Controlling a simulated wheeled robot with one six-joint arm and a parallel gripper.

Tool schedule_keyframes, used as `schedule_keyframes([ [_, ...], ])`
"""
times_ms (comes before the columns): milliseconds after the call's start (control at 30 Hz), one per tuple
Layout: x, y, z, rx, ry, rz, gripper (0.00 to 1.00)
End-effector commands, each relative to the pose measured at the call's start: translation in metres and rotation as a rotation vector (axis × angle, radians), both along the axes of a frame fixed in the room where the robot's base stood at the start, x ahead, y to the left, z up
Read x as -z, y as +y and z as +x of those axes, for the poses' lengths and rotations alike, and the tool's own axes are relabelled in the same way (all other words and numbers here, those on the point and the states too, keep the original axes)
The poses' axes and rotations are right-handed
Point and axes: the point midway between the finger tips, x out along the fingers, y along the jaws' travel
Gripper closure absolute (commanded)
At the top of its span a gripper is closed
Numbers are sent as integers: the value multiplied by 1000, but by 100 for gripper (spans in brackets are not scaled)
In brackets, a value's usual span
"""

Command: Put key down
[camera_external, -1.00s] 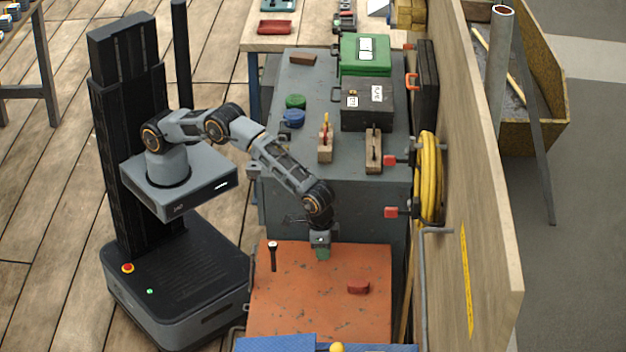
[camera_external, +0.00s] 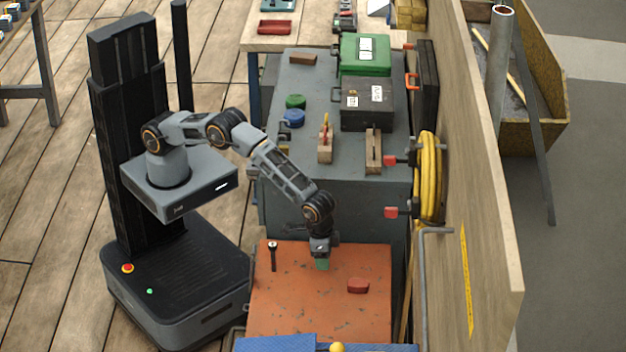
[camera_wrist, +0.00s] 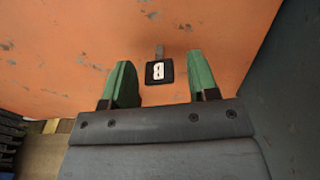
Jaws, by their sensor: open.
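The key (camera_wrist: 159,70) has a black square head with a white mark and a short grey shaft pointing up in the wrist view. It appears against the orange worktop (camera_wrist: 60,60), between and slightly beyond my gripper's green fingertips (camera_wrist: 162,80). A gap shows on each side of the key, so neither finger touches it. My gripper (camera_external: 322,264) is open and points down at the back edge of the orange worktop (camera_external: 310,310) in the external view. The key cannot be made out there; whether it rests flat on the worktop is hard to tell.
The grey cabinet (camera_external: 330,220) rises close behind. A wooden panel (camera_external: 470,200) bounds the right side. The worktop's middle is clear.

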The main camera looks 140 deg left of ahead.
Motion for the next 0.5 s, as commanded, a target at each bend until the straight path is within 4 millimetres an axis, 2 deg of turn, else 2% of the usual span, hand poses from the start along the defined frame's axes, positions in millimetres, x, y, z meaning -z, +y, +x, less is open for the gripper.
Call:
schedule_keyframes([
  [133, -2, 0, 0, 0, 0, 0, 46],
  [267, -14, 0, 0, 0, -1, 0, 46],
  [500, -59, -3, -4, 0, -4, 1, 46],
])
